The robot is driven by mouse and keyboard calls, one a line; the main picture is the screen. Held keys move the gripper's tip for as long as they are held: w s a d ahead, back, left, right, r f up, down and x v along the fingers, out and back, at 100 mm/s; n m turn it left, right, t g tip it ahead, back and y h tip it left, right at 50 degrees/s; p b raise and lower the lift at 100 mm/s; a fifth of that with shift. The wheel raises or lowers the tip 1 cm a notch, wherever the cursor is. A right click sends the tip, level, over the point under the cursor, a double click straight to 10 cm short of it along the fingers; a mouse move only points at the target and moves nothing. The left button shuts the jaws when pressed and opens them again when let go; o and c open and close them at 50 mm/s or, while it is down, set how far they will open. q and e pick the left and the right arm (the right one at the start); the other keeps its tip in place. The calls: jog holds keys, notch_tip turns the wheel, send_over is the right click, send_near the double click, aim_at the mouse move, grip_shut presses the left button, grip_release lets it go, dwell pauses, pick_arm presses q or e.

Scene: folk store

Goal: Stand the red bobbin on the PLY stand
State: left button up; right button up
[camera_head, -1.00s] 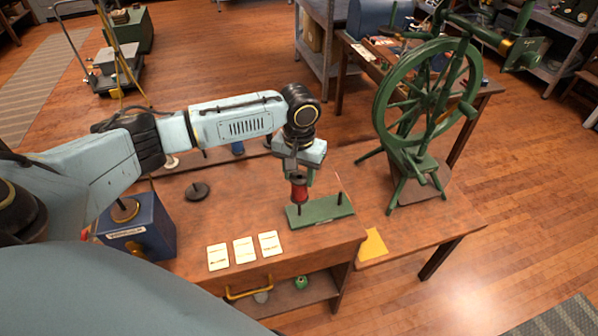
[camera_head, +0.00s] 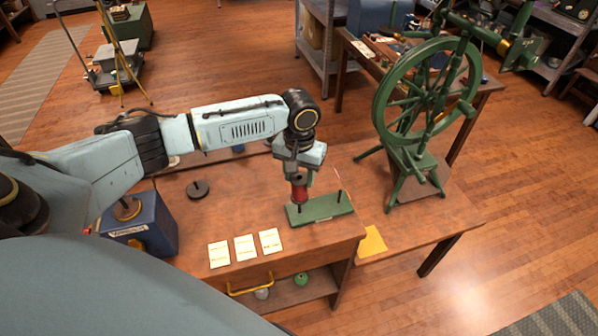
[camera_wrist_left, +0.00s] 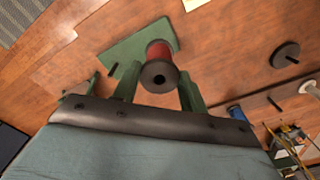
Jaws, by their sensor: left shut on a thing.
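The red bobbin (camera_head: 299,194) is upright in my left gripper (camera_head: 299,180), which is shut on it. The bobbin is over the left peg of a green two-peg stand (camera_head: 325,206) on the wooden table. A short dark piece of peg shows below the bobbin; I cannot tell whether the peg is inside its bore. The stand's right peg is bare. In the left wrist view the bobbin (camera_wrist_left: 160,66) sits between the green fingers, with its dark end flange facing the camera. The stand (camera_wrist_left: 130,50) lies behind it. My right gripper is not in view.
A green spinning wheel (camera_head: 424,95) stands right of the stand. A blue box (camera_head: 145,226) is at the table's left, near a dark disc with a peg (camera_head: 198,189). Three pale cards (camera_head: 245,247) and a yellow sheet (camera_head: 373,240) lie near the front edge.

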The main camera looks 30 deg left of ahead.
pick_arm(q)
jog(key=shift+f+b, duration=0.85)
jog(key=shift+f, duration=2.35)
jog(key=o, duration=0.9)
jog(key=shift+c, duration=0.2)
jog(key=shift+r, duration=0.1)
notch_tip(320, 180, up, 13)
jog(key=p, duration=0.1)
jog(key=shift+d, duration=0.1)
